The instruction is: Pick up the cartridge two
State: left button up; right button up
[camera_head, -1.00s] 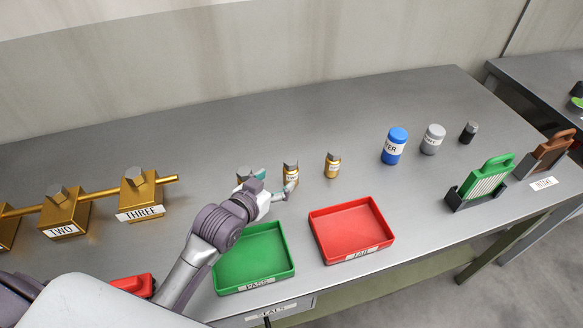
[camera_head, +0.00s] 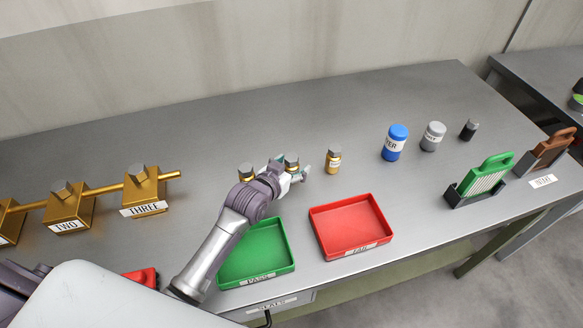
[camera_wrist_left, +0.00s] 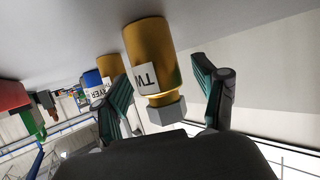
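Cartridge two (camera_head: 291,160) is the middle of three small brass cartridges with grey hexagonal caps, standing on the grey table. In the left wrist view, which is upside down, the gold cartridge two (camera_wrist_left: 150,50) shows a label partly reading "TW". My left gripper (camera_head: 292,170) is open, with its fingers on either side of the cartridge. In the left wrist view the gripper (camera_wrist_left: 163,82) shows a clear gap to the right finger; the left finger is closer, and contact there is unclear. My right gripper is not in view.
Other cartridges stand left (camera_head: 247,171) and right (camera_head: 333,160). A green PASS tray (camera_head: 285,268) and red FAIL tray (camera_head: 350,253) lie in front. A blue container (camera_head: 394,143) and grey container (camera_head: 433,136) stand right. Brass blocks (camera_head: 146,190) are left. The table's back is clear.

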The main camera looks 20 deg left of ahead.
pick_arm(q)
grip_shut()
jog(key=shift+r, duration=0.1)
